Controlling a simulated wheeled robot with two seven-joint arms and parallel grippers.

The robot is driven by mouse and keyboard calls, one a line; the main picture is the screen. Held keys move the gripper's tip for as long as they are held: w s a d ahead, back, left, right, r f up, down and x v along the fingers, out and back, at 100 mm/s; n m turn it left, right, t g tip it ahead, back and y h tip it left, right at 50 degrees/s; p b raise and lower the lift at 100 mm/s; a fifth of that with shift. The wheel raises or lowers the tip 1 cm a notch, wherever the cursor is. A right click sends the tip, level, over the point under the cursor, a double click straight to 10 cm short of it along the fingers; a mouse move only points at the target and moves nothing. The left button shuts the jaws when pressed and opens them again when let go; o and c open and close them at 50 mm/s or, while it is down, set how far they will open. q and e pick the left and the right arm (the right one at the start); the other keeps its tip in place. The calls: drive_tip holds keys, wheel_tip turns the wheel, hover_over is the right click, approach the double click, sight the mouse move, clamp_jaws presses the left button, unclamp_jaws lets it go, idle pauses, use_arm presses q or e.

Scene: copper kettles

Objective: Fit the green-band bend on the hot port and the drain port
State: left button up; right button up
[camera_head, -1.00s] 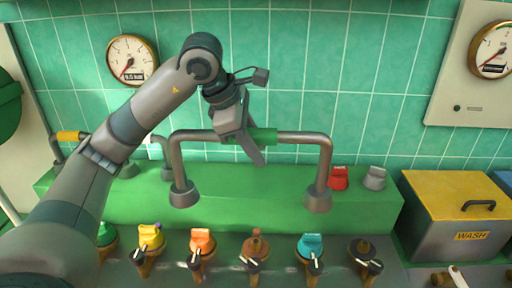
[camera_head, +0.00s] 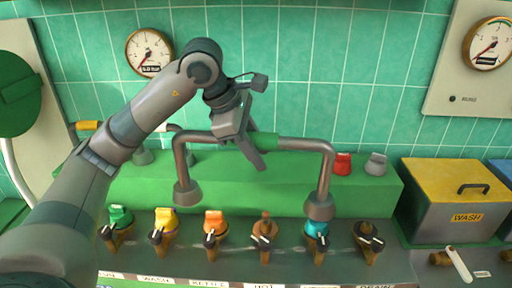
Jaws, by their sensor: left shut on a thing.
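The green-band bend (camera_head: 300,143) is a grey U-shaped pipe with a green band on its top bar and a flared foot on each leg. My left gripper (camera_head: 246,140) is shut on it near the band. Both feet point down; the right foot shows just above the teal-topped tap and the left foot in front of the green block, apparently clear of it. A HOT label (camera_head: 263,286) shows at the lower edge, below the brown tap (camera_head: 264,231). I cannot tell which fittings are the hot and drain ports. My right gripper is not in view.
Several taps with coloured tops stand in a row before the green block (camera_head: 265,185). Red (camera_head: 342,163) and grey (camera_head: 376,164) caps show behind it. A yellow-banded pipe (camera_head: 88,126) is partly hidden by my arm. A yellow-lidded WASH box (camera_head: 455,190) stands right.

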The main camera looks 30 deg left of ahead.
use_arm(q)
drive_tip(key=s+d+f+m+g, duration=0.3)
drive_tip(key=f+m, duration=0.3)
drive_tip(key=m, duration=0.1)
drive_tip(key=s+d+f+m+g+b, duration=0.1)
drive_tip(key=s+d+f+m+g, duration=0.1)
drive_tip(key=f+m, duration=0.5)
drive_tip(key=s+d+f+m+g, duration=0.3)
drive_tip(key=d+f+m, duration=0.1)
drive_tip(key=f+m, duration=0.3)
drive_tip(key=shift+s+d+f+m+g+b, duration=0.2)
drive_tip(key=shift+s+f+m+g+b, duration=0.1)
drive_tip(key=shift+s+b, duration=0.1)
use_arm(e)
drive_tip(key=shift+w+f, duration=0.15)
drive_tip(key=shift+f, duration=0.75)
use_arm(q)
drive_tip(key=shift+r, duration=0.3)
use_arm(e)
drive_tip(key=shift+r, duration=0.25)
